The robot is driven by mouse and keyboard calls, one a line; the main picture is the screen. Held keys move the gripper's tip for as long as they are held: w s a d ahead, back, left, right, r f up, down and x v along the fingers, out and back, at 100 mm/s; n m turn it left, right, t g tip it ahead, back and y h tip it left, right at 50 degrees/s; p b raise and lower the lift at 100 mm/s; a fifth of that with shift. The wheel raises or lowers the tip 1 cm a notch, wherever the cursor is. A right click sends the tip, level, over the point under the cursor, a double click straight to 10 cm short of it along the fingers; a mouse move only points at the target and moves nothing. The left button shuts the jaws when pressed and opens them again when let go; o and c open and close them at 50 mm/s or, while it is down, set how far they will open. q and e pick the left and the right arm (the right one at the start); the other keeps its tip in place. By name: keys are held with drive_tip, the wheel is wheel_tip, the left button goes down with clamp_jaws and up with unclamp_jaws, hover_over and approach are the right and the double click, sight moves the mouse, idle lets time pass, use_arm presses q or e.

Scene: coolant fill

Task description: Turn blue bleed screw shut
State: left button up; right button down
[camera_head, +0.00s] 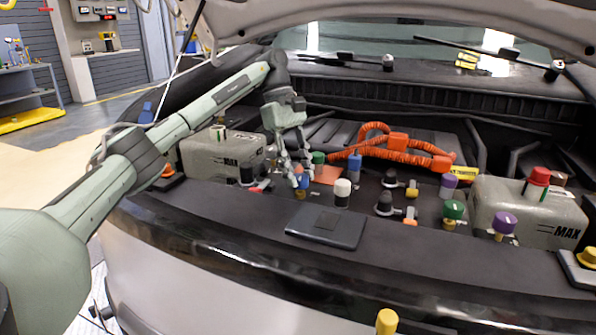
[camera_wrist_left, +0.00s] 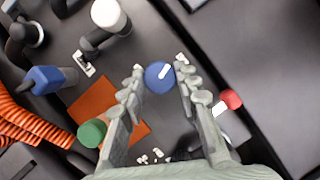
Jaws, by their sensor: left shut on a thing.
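The blue bleed screw (camera_head: 302,182) is a round blue knob low in the engine bay, partly hidden by my fingers in the head view. In the left wrist view the blue knob (camera_wrist_left: 157,80) shows from above with a white line on its top, slanting toward the upper right. My left gripper (camera_head: 296,180) reaches down from above, and its fingers are closed on either side of the knob. The fingertips (camera_wrist_left: 160,78) flank it in the wrist view. My right gripper is in neither view.
A white-capped black cylinder (camera_head: 342,192) stands just right of the blue knob. A green knob (camera_wrist_left: 92,133), a red knob (camera_wrist_left: 231,99) and an orange plate (camera_wrist_left: 92,102) are close by. Grey MAX tanks (camera_head: 225,152) and (camera_head: 525,212) stand at both sides. Orange hoses (camera_head: 375,141) lie behind.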

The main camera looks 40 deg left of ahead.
use_arm(q)
drive_tip(key=shift+w+m+g+y, duration=0.1)
drive_tip(key=shift+m+g+y, duration=0.3)
drive_tip(key=shift+m, duration=1.3)
drive_tip(key=o, duration=1.2)
drive_tip(key=shift+c, duration=0.2)
drive_tip(key=v, duration=0.7)
drive_tip(key=shift+w+r, duration=0.15)
drive_tip(key=shift+r, duration=0.05)
drive_tip(key=shift+a, duration=0.1)
